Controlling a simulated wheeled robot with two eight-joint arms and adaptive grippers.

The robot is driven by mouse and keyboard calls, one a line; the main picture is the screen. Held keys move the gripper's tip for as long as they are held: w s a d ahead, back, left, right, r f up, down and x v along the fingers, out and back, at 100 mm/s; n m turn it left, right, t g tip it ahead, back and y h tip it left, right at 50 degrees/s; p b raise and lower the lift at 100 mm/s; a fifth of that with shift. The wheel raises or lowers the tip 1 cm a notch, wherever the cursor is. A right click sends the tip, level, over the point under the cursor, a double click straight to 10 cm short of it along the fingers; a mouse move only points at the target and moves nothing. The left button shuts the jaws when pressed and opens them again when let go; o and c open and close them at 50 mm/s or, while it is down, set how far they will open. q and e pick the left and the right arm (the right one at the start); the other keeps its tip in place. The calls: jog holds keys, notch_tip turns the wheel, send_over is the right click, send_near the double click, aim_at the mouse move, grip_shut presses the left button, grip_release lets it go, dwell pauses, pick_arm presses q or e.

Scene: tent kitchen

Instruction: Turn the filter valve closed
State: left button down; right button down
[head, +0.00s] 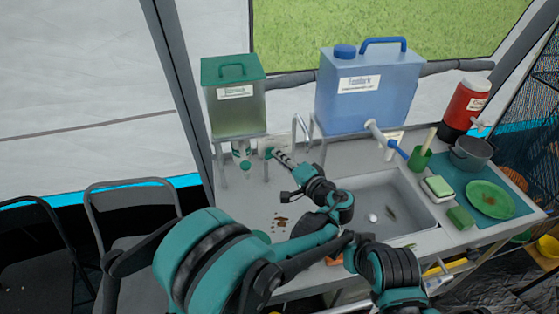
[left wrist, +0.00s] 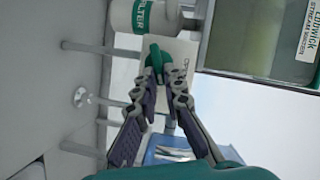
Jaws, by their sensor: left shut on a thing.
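The filter valve's green handle (left wrist: 154,62) shows between my fingertips in the left wrist view, in front of a pale lettered plate (left wrist: 180,58). My left gripper (left wrist: 160,76) is shut on this handle. In the head view my left gripper (head: 272,152) reaches up to the valve beside the green-lidded tank (head: 236,112). The white filter body (left wrist: 142,14) with a green label stands next to the handle; it also shows under the tank in the head view (head: 240,152). The fingers partly hide the handle. My right gripper does not show.
A blue water container (head: 368,92) stands on a rack above the sink (head: 385,200). A red dispenser (head: 466,104), a grey pot (head: 470,154), a green plate (head: 490,199) and a sponge (head: 438,187) are at the right. Brown bits (head: 281,221) lie on the counter left of the sink.

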pick_arm(q)
jog(key=shift+d+f+m+t+y+b, duration=0.1)
jog(key=shift+f+m+t+y+b, duration=0.2)
jog(key=shift+m+b, duration=0.35)
jog(key=shift+f+m+t+y+b, duration=0.15)
jog(key=shift+m+y+b, duration=0.25)
jog(key=shift+m, duration=0.55)
jog(key=c, duration=1.6)
grip_release()
jog(key=shift+r, duration=0.2)
